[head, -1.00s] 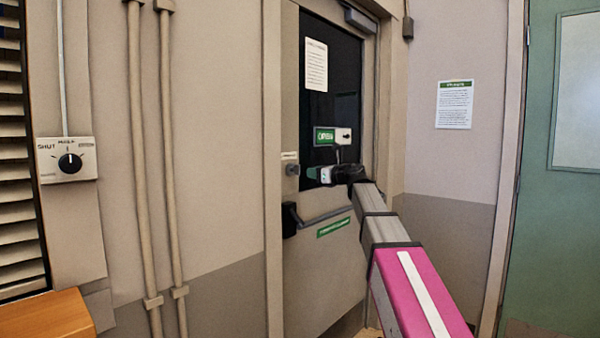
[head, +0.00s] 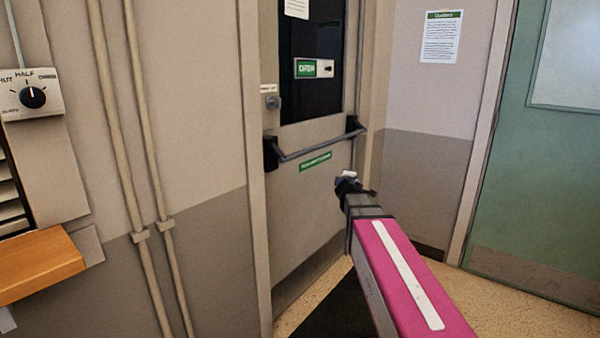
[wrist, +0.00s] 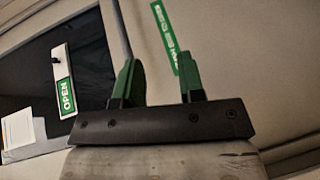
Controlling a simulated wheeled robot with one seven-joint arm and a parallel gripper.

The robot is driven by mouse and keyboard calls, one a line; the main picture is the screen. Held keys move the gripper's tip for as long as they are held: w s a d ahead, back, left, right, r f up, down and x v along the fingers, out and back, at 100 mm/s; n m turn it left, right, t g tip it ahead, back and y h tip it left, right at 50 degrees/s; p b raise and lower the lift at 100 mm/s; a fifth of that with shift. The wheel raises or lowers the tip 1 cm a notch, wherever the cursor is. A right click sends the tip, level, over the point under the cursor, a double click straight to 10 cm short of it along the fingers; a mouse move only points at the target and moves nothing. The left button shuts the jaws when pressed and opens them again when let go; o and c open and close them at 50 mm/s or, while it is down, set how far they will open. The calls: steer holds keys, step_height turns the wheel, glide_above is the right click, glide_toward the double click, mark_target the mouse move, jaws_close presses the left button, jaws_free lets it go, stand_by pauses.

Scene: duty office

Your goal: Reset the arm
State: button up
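My arm reaches from the bottom right in the head view, with a pink link that is mine. Its end, my gripper (head: 347,182), is small and dark there, low in front of the grey door (head: 322,215) and below its push bar (head: 320,146). In the wrist view my gripper (wrist: 160,78) shows two green fingers standing apart with nothing between them, so it is open and empty. The push bar also shows in part behind the fingers in the wrist view (wrist: 122,32). The arm's near end is cut off by the picture edge.
A dial box (head: 32,95) and a wooden ledge (head: 40,264) are at the left. A green door (head: 540,190) is at the right. Speckled floor (head: 480,305) shows bare at the lower right.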

steer(key=s+d+f+m+g+h, duration=0.1)
steer(key=s+d+f+m+g, duration=0.15)
steer(key=f, duration=0.25)
steer(key=s+d+f+m+g, duration=0.1)
steer(key=s+f+m+g, duration=0.15)
steer(key=f, duration=0.25)
steer(key=s+a+f+m+g+y, duration=0.1)
steer(key=s+f+m+g, duration=0.4)
steer(key=s+f, duration=0.5)
steer(key=s+a+f+m+g+y, duration=0.2)
steer(key=s+f+m+g, duration=0.3)
steer(key=s+f, duration=0.5)
steer(key=s, duration=0.5)
steer(key=shift+f+g+y, duration=0.3)
steer(key=shift+g, duration=0.1)
steer(key=shift+a, duration=0.1)
